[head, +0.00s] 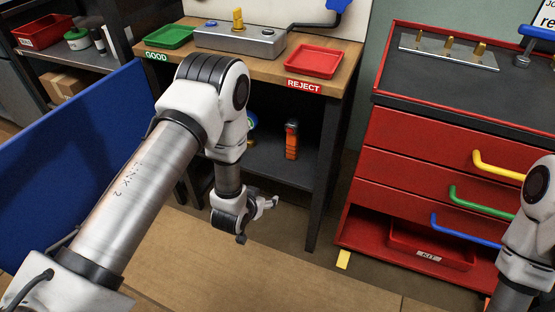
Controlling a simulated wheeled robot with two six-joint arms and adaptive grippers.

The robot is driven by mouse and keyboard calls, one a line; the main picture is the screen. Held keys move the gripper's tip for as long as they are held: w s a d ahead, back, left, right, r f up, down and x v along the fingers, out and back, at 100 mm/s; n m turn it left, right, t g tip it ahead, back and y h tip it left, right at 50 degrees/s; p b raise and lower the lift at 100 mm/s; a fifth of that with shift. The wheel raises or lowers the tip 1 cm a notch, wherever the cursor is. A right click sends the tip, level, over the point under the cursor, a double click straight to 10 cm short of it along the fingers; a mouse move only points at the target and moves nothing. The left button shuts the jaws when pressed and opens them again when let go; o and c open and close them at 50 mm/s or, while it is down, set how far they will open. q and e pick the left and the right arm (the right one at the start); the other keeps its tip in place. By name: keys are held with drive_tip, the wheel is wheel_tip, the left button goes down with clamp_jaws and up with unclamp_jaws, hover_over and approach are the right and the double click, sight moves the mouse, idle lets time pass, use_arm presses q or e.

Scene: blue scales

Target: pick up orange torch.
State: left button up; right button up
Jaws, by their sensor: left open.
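The orange torch (291,141) stands upright on the dark lower shelf (275,168) of the wooden-topped bench. It has an orange body and a dark, wider top. My left gripper (259,222) is open and empty, in front of the bench, below and a little left of the torch in the picture. It is apart from the torch. My right arm shows at the right edge, but its gripper is out of the picture.
The bench top (265,68) holds a green tray (169,37), a grey device (240,40) and a red tray (313,61). A bench leg (322,185) stands right of the torch. A red drawer cabinet (400,165) is at right, a blue panel (75,150) at left.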

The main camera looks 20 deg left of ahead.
use_arm(q)
drive_tip(key=w+f+t+b, duration=0.2)
drive_tip(key=w+t+b, duration=0.3)
drive_tip(key=w+b, duration=0.45)
drive_tip(key=t+b, duration=0.2)
drive_tip(key=t, duration=0.1)
approach(291, 140)
drive_tip(key=shift+w+f, duration=0.25)
drive_tip(key=shift+w, duration=1)
drive_tip(key=w+b, duration=0.2)
drive_tip(key=w, duration=0.5)
drive_tip(key=shift+w+r+b, duration=0.15)
drive_tip(key=shift+r+b, duration=0.05)
drive_tip(key=shift+b, duration=0.2)
drive_tip(key=shift+r, duration=0.15)
use_arm(e)
wheel_tip(291, 140, down, 18)
drive_tip(key=shift+f, duration=0.2)
